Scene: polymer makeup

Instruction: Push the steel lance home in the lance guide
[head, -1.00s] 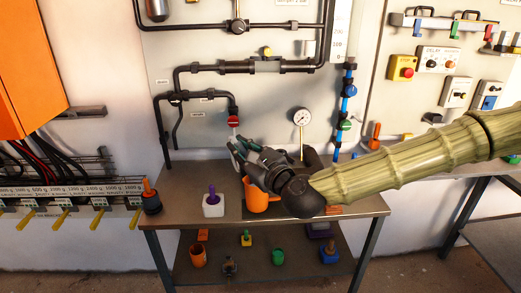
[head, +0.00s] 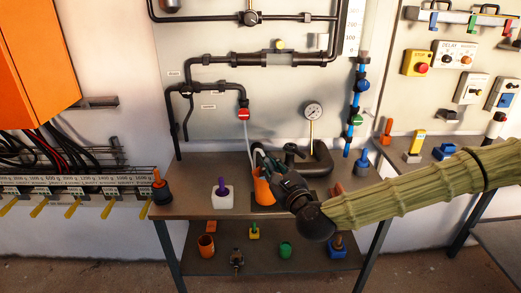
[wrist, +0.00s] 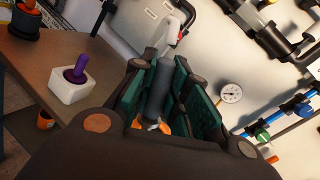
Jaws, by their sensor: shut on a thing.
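My gripper (head: 268,162) is at the orange cup (head: 262,190) on the bench, with its fingers partly over the cup's rim. In the wrist view my gripper (wrist: 167,82) has green-padded fingers shut around a dark grey upright cylinder (wrist: 157,92), which looks like the steel lance. A pale hose (head: 248,136) runs down from the red valve to the gripper; in the wrist view a pale bent piece (wrist: 184,34) lies beyond the cylinder. Orange shows below the cylinder. The lance's lower end is hidden, and I cannot make out the lance guide or how deep the lance sits.
A white block with a purple peg (head: 222,198) stands left of the cup. A dark pipe bend (head: 322,160) below the gauge (head: 313,111) stands close on the right. Dark piping (head: 220,88) and the red valve (head: 243,113) are on the wall behind.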

